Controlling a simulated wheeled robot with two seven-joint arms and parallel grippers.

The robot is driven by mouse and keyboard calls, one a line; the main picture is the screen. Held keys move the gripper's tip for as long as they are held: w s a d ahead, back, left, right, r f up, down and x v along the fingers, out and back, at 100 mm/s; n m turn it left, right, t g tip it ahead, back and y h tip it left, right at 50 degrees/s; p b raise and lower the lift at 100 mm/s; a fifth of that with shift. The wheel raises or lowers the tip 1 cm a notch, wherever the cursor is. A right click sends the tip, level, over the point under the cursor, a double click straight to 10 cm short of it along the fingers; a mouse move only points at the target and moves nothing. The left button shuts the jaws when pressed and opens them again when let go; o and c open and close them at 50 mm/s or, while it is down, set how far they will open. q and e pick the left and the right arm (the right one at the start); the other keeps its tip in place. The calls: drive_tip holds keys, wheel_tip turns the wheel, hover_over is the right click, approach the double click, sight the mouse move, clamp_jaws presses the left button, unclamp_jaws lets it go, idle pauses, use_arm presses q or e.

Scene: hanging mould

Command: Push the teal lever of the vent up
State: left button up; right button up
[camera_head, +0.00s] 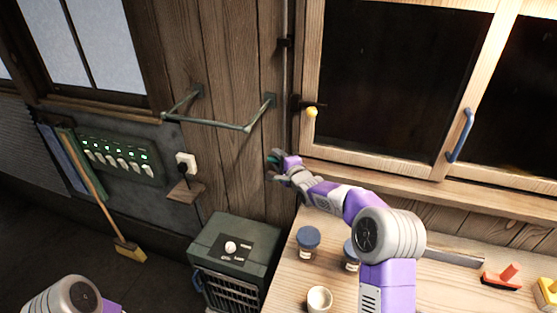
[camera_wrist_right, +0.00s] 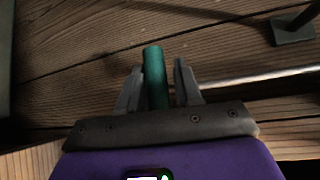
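The teal lever (camera_wrist_right: 155,72) stands out between the two fingers of my right gripper (camera_wrist_right: 158,85) in the right wrist view. The fingers are apart, one on each side of the lever, with a visible gap on the right side. In the head view my right gripper (camera_head: 274,167) is at the plank wall, left of the window's lower corner. Only a small teal bit of the lever (camera_head: 272,157) shows there; the gripper hides the rest. I cannot make out the vent's body. My left gripper is outside the view.
A green rail (camera_head: 215,123) juts from the wall at the left. A thin metal rod (camera_head: 286,80) runs down beside the window frame. Below are a green box (camera_head: 236,245) and the workbench with a blue-lidded jar (camera_head: 308,238).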

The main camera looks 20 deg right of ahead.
clamp_jaws()
drive_tip(key=shift+r, duration=0.1)
wheel_tip(320, 180, up, 9)
drive_tip(key=p, duration=0.5)
drive_tip(key=shift+d+r, duration=0.1)
drive_tip(key=shift+r, duration=0.3)
drive_tip(key=shift+o, duration=1.7)
unclamp_jaws()
drive_tip(key=shift+o, duration=0.8)
drive_tip(key=shift+f, duration=0.1)
